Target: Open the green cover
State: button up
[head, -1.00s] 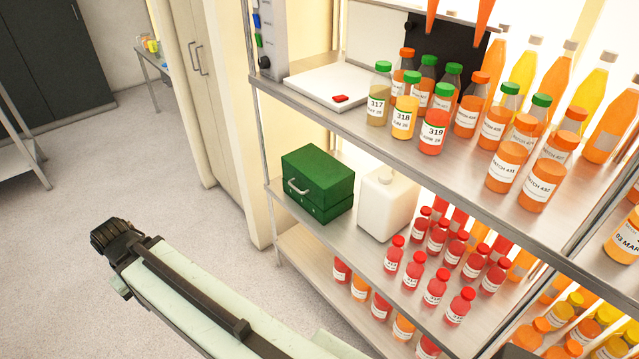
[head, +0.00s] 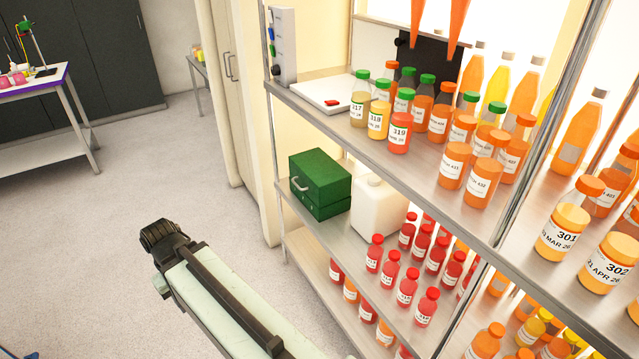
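A dark green box (head: 321,184) sits at the left end of the middle shelf. Its upper part, the green cover (head: 322,172), is down on the lower part, with a thin seam between them. A light metal handle (head: 299,184) is on its left-facing front side. My arm reaches in from the bottom of the head view. Its dark end with my gripper (head: 160,236) is out over the floor, left of the shelf and clear of the box. The fingers are too small and dark to tell whether they are open or shut.
A white jug (head: 377,205) stands right beside the box, with several red bottles (head: 391,268) beyond it. The upper shelf (head: 330,118) holds labelled juice bottles and overhangs the box. A metal post (head: 276,170) stands at the shelf's left corner. The floor (head: 120,270) on the left is clear.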

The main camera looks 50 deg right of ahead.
aim_at(323, 181)
jog(key=z, duration=5.7)
jog(key=k, duration=0.95)
jog(key=u, duration=5.75)
